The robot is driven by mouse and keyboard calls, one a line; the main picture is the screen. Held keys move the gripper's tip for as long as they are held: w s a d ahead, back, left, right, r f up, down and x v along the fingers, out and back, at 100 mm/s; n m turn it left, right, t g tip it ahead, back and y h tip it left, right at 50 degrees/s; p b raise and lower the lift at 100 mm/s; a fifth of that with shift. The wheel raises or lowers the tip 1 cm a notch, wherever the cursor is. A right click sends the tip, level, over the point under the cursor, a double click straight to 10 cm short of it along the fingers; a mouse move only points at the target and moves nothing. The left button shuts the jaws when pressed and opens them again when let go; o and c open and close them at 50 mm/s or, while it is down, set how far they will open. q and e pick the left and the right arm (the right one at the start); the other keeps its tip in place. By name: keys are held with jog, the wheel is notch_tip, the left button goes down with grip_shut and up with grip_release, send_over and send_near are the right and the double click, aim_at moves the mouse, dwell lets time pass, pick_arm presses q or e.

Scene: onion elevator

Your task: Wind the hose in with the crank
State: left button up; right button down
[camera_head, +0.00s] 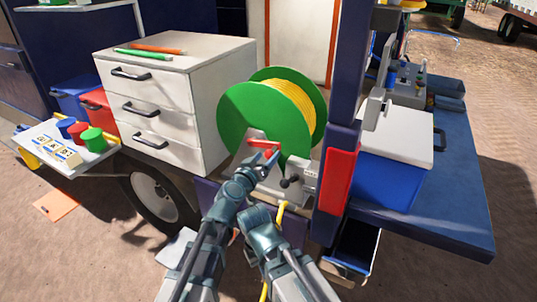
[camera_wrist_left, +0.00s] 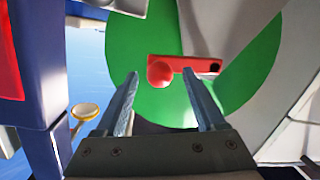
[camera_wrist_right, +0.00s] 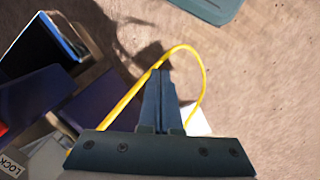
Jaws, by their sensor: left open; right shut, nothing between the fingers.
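The hose reel is a green drum (camera_head: 236,110) with yellow hose (camera_head: 295,98) wound on it. Its red crank (camera_head: 258,143) shows on the near face. In the left wrist view the crank's round red knob (camera_wrist_left: 160,73) appears between the fingertips of my open left gripper (camera_wrist_left: 161,82); I cannot tell whether they touch it. My left gripper (camera_head: 266,158) is just in front of the crank in the head view. My right gripper (camera_wrist_right: 161,72) is shut and empty, pointing down near a loop of loose yellow hose (camera_wrist_right: 191,55). Its fingertips overlap the hose's line in view.
A grey bracket with a black knob (camera_head: 291,181) stands right of the crank. A dark blue post with a red panel (camera_head: 339,180) rises beside it. A white drawer cabinet (camera_head: 180,90) is left, and a blue cooler (camera_head: 386,178) right. A LOCK label (camera_wrist_right: 12,165) shows in the right wrist view.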

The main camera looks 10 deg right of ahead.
pick_arm(q)
jog(key=v, duration=0.5)
jog(key=shift+s, duration=0.15)
